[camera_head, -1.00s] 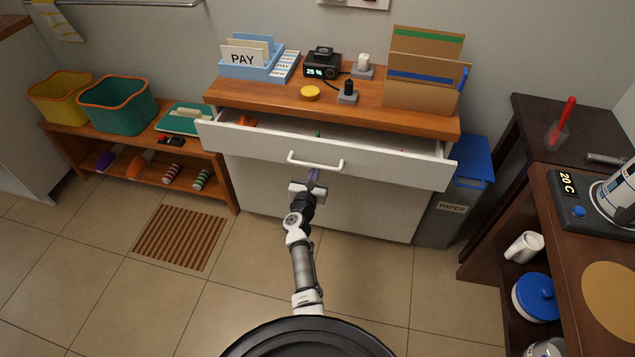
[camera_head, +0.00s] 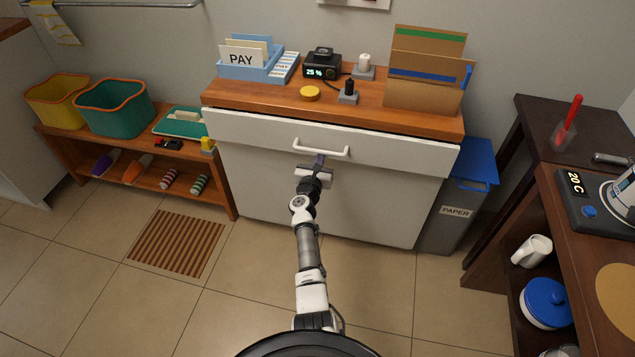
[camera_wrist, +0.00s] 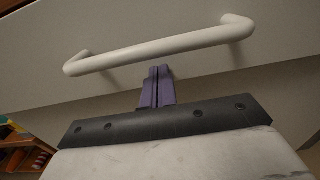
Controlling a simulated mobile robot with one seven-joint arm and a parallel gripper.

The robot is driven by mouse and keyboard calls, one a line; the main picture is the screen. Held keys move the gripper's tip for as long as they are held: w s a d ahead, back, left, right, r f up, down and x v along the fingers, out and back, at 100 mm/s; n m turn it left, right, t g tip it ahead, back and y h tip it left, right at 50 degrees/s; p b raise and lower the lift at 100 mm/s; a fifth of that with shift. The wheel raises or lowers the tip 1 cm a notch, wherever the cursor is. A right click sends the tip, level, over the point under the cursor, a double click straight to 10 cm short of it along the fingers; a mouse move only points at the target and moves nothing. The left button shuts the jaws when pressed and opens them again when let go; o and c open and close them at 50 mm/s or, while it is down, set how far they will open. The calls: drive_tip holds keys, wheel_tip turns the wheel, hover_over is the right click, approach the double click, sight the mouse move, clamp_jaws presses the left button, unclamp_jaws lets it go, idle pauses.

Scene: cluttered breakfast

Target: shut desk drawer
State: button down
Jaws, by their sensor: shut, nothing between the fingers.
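The desk drawer (camera_head: 400,156) has a white front with a white bar handle (camera_head: 321,151), and it sits under the wooden desk top (camera_head: 285,101). Its front is nearly flush with the desk, with only a thin dark line under the top edge; its inside is hidden. My gripper (camera_head: 319,159) is shut and empty, at the drawer front just below the handle. In the wrist view the purple fingers (camera_wrist: 157,87) are together, pointing at the white front beneath the handle (camera_wrist: 160,47). I cannot tell whether they touch it.
On the desk top are a blue letter holder (camera_head: 250,70), a clock (camera_head: 322,66), a yellow disc (camera_head: 310,93) and a cardboard file holder (camera_head: 425,75). A grey paper bin (camera_head: 447,222) stands right, a low shelf (camera_head: 140,158) left.

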drive_tip(key=p+v, duration=0.2)
drive_tip(key=v, duration=0.4)
idle(1.6)
drive_tip(key=shift+s, duration=0.1)
